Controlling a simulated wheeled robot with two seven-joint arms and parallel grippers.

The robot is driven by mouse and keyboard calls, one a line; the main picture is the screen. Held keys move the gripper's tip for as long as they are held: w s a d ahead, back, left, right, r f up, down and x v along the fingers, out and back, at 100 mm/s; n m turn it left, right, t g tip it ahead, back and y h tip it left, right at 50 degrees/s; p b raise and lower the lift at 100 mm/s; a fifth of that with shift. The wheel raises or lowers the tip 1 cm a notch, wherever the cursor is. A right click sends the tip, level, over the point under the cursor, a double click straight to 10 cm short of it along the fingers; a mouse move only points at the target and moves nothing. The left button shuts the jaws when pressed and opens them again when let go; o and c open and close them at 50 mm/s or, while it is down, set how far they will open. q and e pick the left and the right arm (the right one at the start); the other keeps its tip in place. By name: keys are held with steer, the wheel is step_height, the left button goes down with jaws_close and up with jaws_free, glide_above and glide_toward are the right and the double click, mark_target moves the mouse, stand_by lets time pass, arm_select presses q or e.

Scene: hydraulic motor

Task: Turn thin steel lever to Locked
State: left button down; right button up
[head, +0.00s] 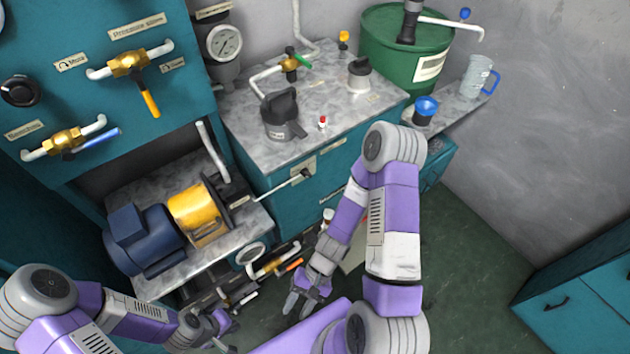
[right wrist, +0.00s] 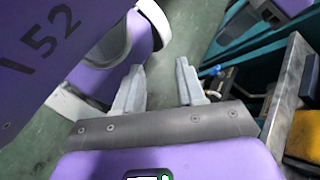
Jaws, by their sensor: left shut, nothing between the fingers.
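The lettering is too small to read for the lever's setting. My right gripper (head: 298,303) hangs below the lever, apart from it. The right wrist view also shows the right gripper (right wrist: 157,85), with its fingers spread and nothing between them. My left gripper (head: 228,330) is low at the bottom left, shut and empty, away from the lever.
A blue motor with a yellow coupling (head: 198,212) stands on a lower shelf left of the lever. Pipes and valves with an orange handle (head: 292,265) lie below it. A black-topped jug (head: 282,115) and a green drum (head: 405,50) stand above. Floor (head: 470,270) to the right is free.

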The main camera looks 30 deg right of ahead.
steer(key=w+a+r+m+t+y+b, duration=0.1)
steer(key=w+a+r+m+t+y, duration=0.1)
steer(key=w+r+m+t+y, duration=0.25)
steer(key=m+t+h+b, duration=0.4)
steer(key=m+t+h, duration=0.9)
steer(key=t, duration=0.4)
glide_toward(309, 177)
steer(key=w+m+y, duration=0.1)
steer(key=w, duration=0.2)
steer(key=w+b, duration=0.1)
steer(key=w, duration=0.5)
steer(key=shift+w+a, duration=0.1)
